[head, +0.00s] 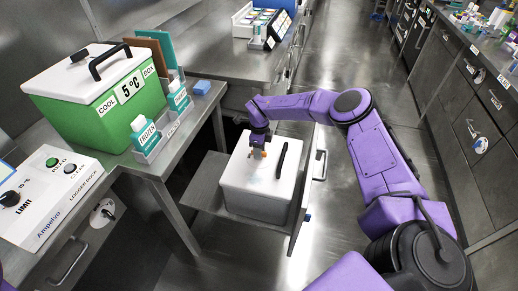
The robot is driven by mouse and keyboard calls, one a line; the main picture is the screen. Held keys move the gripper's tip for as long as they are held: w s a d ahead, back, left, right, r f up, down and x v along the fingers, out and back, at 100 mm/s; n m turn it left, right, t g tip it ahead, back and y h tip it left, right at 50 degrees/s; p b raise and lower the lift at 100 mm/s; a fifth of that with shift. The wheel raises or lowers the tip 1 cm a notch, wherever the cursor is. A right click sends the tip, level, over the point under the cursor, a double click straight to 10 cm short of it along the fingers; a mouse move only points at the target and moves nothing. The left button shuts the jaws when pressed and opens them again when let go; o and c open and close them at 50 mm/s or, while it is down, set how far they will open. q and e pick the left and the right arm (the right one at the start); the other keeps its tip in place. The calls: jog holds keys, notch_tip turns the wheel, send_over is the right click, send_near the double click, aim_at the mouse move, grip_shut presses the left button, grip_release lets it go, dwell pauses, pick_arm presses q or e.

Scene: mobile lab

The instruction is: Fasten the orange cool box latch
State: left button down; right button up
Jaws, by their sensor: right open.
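A white cool box (262,195) with a black handle (282,160) on its lid stands on a low pulled-out metal shelf. A small orange part (263,154) shows at the lid, right by my right gripper's fingertips. I cannot tell whether it is the latch or how it is set. My right gripper (257,151) points down over the left part of the lid, open. The fingers hide part of the lid there, and contact is not clear. My left gripper is not in view.
A green cool box (105,115) with a white lid, a rack of bottles labelled FROZEN (160,135) and a white logger dock (45,200) stand on the left bench. A blue block (202,88) lies behind. The aisle floor on the right is clear.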

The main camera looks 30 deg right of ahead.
jog(key=shift+s+r, duration=0.1)
jog(key=shift+s, duration=0.05)
grip_shut()
jog(key=m+b, duration=0.3)
jog(key=shift+f, duration=0.25)
jog(key=m+b, duration=0.3)
jog(key=m, duration=0.1)
jog(key=shift+m+b, duration=0.3)
jog(key=m+b, duration=0.3)
jog(key=m, duration=0.2)
jog(key=m+b, duration=0.3)
jog(key=m, duration=0.2)
jog(key=shift+r, duration=0.2)
grip_release()
